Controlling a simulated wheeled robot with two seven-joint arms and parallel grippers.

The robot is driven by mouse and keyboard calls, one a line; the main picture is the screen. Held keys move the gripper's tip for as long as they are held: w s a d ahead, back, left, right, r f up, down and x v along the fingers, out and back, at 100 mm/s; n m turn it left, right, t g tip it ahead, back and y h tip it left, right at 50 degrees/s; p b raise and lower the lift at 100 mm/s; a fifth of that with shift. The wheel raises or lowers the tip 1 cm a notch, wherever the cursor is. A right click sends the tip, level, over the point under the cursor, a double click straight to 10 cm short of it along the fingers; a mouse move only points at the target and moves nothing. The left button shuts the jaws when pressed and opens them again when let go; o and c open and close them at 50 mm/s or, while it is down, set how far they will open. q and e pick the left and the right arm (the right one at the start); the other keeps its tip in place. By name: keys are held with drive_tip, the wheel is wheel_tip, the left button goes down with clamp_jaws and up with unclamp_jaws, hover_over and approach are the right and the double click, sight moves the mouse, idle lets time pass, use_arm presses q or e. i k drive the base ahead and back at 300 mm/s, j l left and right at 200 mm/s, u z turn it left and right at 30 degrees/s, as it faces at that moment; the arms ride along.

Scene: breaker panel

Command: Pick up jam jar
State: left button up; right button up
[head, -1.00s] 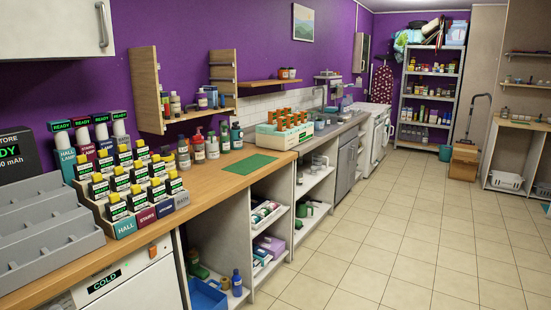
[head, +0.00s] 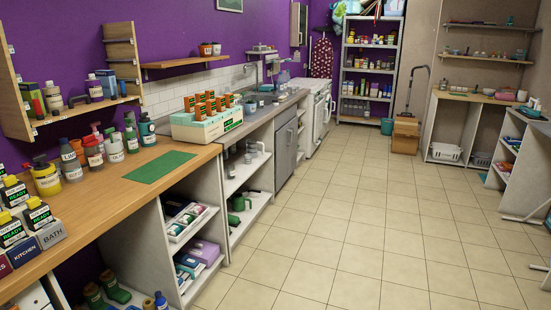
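I cannot tell which item, if any, is the jam jar. Several jars and bottles (head: 92,153) stand on the wooden counter at the left, too small to read. More containers (head: 53,97) stand on the wall rack above them. Two small orange-brown pots (head: 205,49) stand on the wooden wall shelf. Many small containers (head: 368,58) fill the tall shelving unit at the back. Neither of my grippers is in view.
A green mat (head: 160,167) lies on the wooden counter (head: 108,200). A crate with orange-topped items (head: 206,122) stands beyond it. The tiled floor (head: 350,215) is clear down the middle. A cardboard box (head: 405,137) stands at the back, and a side counter (head: 470,97) is at right.

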sight(259, 99)
drive_tip(key=i+l+z, duration=0.1)
drive_tip(key=i+z, duration=0.35)
drive_tip(key=i, duration=2.35)
drive_tip(key=i+u, duration=0.25)
drive_tip(key=i, duration=0.25)
drive_tip(key=i+l+u, duration=0.2)
drive_tip(key=i, duration=0.25)
drive_tip(key=i+l+u, duration=0.25)
drive_tip(key=i, duration=0.2)
drive_tip(key=i+l+u, duration=0.25)
drive_tip(key=u, duration=0.25)
drive_tip(key=i+l+u, duration=0.35)
drive_tip(key=u, duration=0.15)
drive_tip(key=i+l+u, duration=0.2)
drive_tip(key=l+u, duration=0.25)
drive_tip(key=i+l+u, duration=0.2)
drive_tip(key=l, duration=0.15)
drive_tip(key=l+u, duration=0.15)
drive_tip(key=l, duration=0.2)
drive_tip(key=k+j, duration=0.05)
